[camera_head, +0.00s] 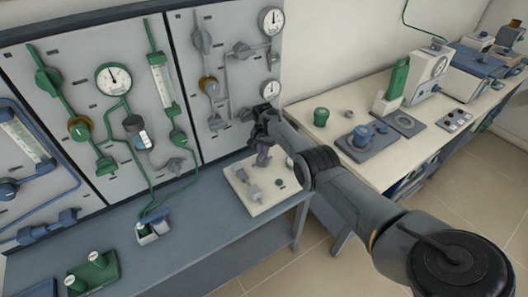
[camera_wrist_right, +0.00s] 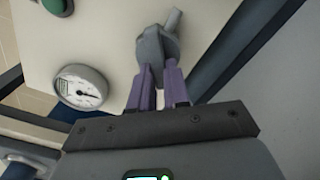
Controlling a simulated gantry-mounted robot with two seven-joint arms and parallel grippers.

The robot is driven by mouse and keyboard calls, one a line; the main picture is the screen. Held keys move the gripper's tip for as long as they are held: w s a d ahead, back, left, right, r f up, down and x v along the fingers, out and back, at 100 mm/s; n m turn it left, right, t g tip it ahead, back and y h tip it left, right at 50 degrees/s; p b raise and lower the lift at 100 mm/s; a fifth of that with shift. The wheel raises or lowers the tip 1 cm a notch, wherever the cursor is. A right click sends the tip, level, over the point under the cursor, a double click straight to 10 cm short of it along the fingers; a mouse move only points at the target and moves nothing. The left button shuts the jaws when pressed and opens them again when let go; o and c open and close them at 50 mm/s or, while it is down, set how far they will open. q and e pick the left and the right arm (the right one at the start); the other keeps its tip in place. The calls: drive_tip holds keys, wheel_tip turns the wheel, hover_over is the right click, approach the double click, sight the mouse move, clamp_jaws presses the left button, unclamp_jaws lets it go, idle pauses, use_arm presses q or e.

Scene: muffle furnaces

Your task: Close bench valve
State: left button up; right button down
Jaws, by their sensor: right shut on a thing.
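The bench valve is a grey fitting with a short lever (camera_wrist_right: 155,45), in the upper middle of the right wrist view. It stands on a cream board (camera_wrist_right: 105,35). In the head view this board (camera_head: 268,208) lies on the right end of the blue-grey bench, with grey valve parts (camera_head: 253,192) on it. My right gripper (camera_head: 262,162) points down over the board. Its two purple fingers (camera_wrist_right: 160,75) are shut on the valve, one on each side of its grey body, and partly hide it. My left gripper is not in view.
A dial gauge (camera_wrist_right: 82,88) and a green knob (camera_wrist_right: 55,5) sit on the board near the valve. Upright panels with pipes and gauges (camera_head: 113,78) stand behind the bench. A cream table (camera_head: 345,175) with apparatus is at right.

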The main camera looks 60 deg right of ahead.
drive_tip(key=n, duration=0.5)
drive_tip(key=shift+w+a+n+b, duration=0.15)
drive_tip(key=shift+w+n+b, duration=0.15)
drive_tip(key=shift+b, duration=0.05)
drive_tip(key=n, duration=0.3)
drive_tip(key=shift+w+a+n, duration=0.15)
drive_tip(key=shift+n, duration=0.75)
drive_tip(key=shift+a, duration=0.1)
drive_tip(key=c, duration=1.1)
unclamp_jaws()
drive_tip(key=shift+r, duration=0.15)
